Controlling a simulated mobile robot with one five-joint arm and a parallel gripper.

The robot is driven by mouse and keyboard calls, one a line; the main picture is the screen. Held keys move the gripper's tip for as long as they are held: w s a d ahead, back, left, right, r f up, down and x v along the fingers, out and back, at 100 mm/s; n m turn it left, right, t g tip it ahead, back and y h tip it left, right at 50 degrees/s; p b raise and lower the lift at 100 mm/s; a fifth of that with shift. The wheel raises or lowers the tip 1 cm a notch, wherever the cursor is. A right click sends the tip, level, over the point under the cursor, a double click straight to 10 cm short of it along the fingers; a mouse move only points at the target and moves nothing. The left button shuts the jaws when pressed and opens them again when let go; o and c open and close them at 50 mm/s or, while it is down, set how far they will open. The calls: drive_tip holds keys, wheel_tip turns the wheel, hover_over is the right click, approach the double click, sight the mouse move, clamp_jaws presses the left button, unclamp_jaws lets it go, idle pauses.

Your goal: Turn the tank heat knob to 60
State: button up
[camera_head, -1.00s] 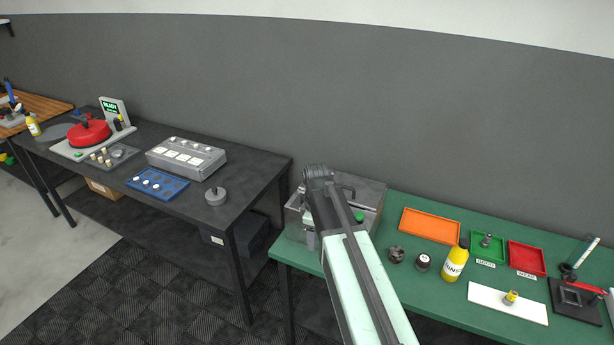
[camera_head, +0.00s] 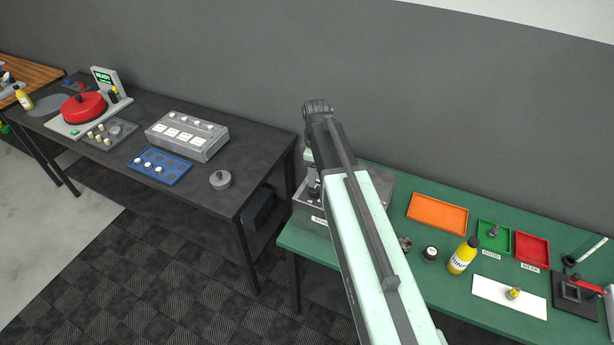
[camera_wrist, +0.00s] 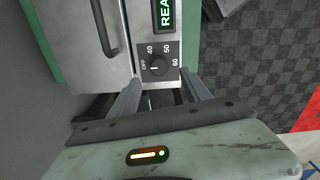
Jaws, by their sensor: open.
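The tank (camera_wrist: 75,50) is a metal box with a handle, seen close in the wrist view. Its heat knob (camera_wrist: 155,66) is a dark dial on a black plate marked OFF, 40, 50 and 60. A small pale mark on the knob seems to lie toward the OFF side, but it is too small to be sure. My gripper (camera_wrist: 160,90) is open, one finger on each side below the knob, with nothing between them. I cannot tell whether the fingers touch the plate. In the head view, my arm hides much of the tank (camera_head: 372,188).
A lit READY display (camera_wrist: 164,12) is beside the knob plate. On the green table (camera_head: 400,275) are an orange tray (camera_head: 437,213), a yellow bottle (camera_head: 462,257) and a dark jar (camera_head: 429,254). A black table (camera_head: 255,150) stands to the left, with a gap between.

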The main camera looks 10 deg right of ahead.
sight(314, 192)
drive_tip(key=shift+w+d, duration=0.15)
drive_tip(key=shift+w, duration=0.05)
drive_tip(key=shift+s+f+b, duration=0.2)
drive_tip(key=shift+b, duration=0.15)
wheel_tip(314, 192, down, 8)
drive_tip(key=b, duration=0.7)
drive_tip(key=shift+w+r, duration=0.15)
drive_tip(key=shift+r, duration=0.15)
drive_tip(key=shift+r, duration=0.1)
clamp_jaws()
